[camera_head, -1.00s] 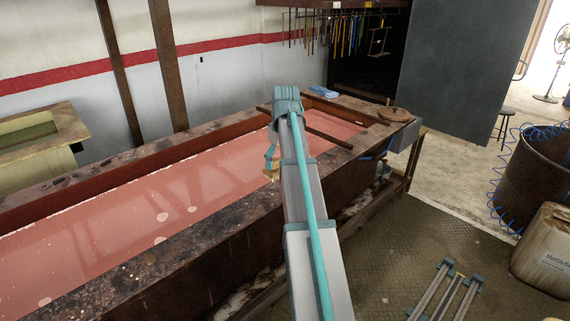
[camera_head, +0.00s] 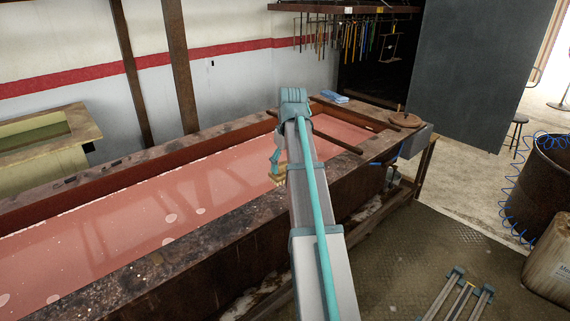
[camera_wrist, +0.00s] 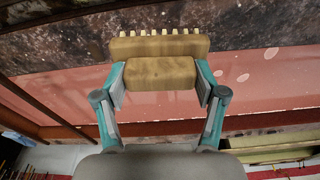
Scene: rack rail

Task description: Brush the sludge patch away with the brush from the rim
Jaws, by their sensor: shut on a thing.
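My gripper (camera_wrist: 160,78) is shut on the brush, with a teal finger on each side of its block. The brush (camera_wrist: 158,47) has a tan wooden body and a row of pale bristle tufts along its far edge. In the head view the brush (camera_head: 278,180) hangs below my gripper (camera_head: 277,160), over the pink bath near its front rim. I cannot tell whether the bristles touch the liquid. Several pale round blotches (camera_head: 170,218) lie on the pink liquid left of the brush. I cannot tell which mark is the sludge patch.
The long trough has a dark, stained front rim (camera_head: 140,273). Bars (camera_head: 335,142) cross its far right part. A blue cloth (camera_head: 335,97) and a round brown lid (camera_head: 405,119) lie on the rim. A rusty drum (camera_head: 540,185) stands at right.

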